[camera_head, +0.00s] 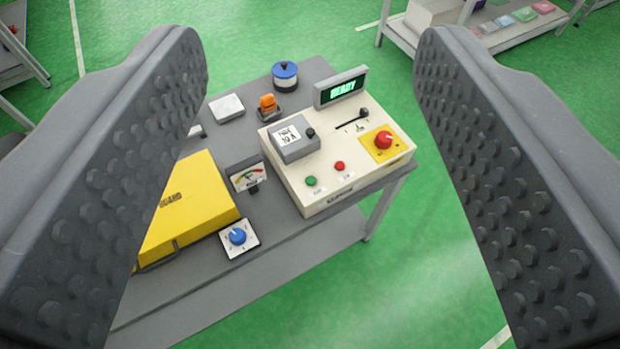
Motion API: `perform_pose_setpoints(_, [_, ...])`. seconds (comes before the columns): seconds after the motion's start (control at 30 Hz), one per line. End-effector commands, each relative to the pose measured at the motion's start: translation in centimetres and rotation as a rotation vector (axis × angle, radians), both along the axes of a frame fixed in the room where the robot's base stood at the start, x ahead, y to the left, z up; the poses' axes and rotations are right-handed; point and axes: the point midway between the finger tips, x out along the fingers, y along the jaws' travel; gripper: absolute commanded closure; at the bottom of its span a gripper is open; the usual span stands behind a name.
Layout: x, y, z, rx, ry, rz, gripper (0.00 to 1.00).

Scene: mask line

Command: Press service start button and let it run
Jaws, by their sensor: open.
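My gripper (315,190) is open, with its two dark studded fingers at the left and right of the view and nothing between them. Beyond and between the fingers is a cream control box (325,200) on a grey table. On its front lie a small green button (311,181) and a small red button (339,166); their labels are too small to read. A larger red knob (383,140) sits on a yellow plate. A display (341,88) at the back reads READY in green. No finger touches the box.
A lever (362,114) stands on the box.

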Motion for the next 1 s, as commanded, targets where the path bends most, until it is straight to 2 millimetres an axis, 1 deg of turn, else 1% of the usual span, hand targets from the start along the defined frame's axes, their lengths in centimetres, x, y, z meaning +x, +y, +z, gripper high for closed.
perform_pose_setpoints(0.03, [0.0,0.0,0.0,0.0,0.0,0.0,0.62])
perform_pose_setpoints(0.07, [-0.01,0.0,0.0,0.0,0.0,0.0,0.7])
perform_pose_setpoints(0.1, [0.0,0.0,0.01,0.0,0.0,0.0,0.81])
perform_pose_setpoints(0.17, [0.0,0.0,0.0,0.0,0.0,0.0,0.98])
perform_pose_setpoints(0.2, [0.0,0.0,0.0,0.0,0.0,0.0,1.0])
perform_pose_setpoints(1.0, [0.0,0.0,0.01,0.0,0.0,0.0,1.0])
